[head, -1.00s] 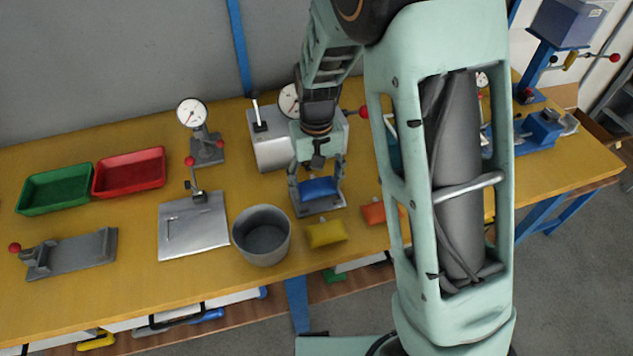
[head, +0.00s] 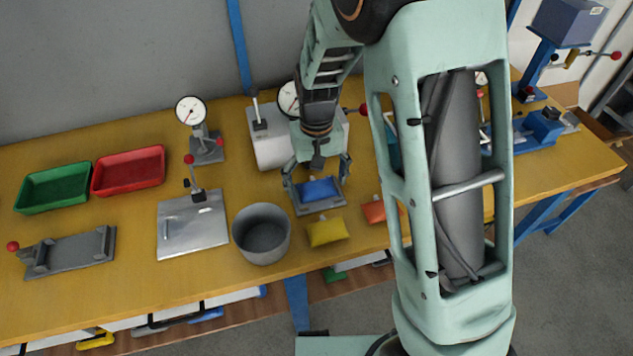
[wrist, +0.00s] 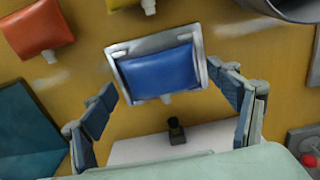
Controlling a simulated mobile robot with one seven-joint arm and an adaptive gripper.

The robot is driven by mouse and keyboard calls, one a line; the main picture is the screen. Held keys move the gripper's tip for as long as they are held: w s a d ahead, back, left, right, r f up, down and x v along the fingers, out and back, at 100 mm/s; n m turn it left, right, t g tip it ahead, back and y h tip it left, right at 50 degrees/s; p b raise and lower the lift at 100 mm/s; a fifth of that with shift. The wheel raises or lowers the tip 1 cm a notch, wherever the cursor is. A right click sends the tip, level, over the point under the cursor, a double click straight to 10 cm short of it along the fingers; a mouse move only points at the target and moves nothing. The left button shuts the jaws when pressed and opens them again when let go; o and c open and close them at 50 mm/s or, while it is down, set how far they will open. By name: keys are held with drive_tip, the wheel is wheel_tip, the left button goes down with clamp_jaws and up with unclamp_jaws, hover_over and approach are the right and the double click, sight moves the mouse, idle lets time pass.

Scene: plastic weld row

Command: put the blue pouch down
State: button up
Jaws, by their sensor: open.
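The blue pouch (head: 318,189) lies flat on a small grey metal plate with raised sides on the bench. In the wrist view the blue pouch (wrist: 157,72) sits between the plate's two side rails (wrist: 199,57). My gripper (head: 316,177) is open just above it.
A yellow pouch (head: 326,232) and an orange pouch (head: 374,211) lie near the bench's front edge. A grey bucket (head: 262,232) stands to the left. A machine with a dial (head: 270,140) stands close behind my gripper. Red (head: 128,170) and green (head: 52,187) trays are farther left.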

sight(317, 184)
wheel_tip(317, 184, up, 13)
drive_tip(key=p, duration=0.1)
idle(0.9)
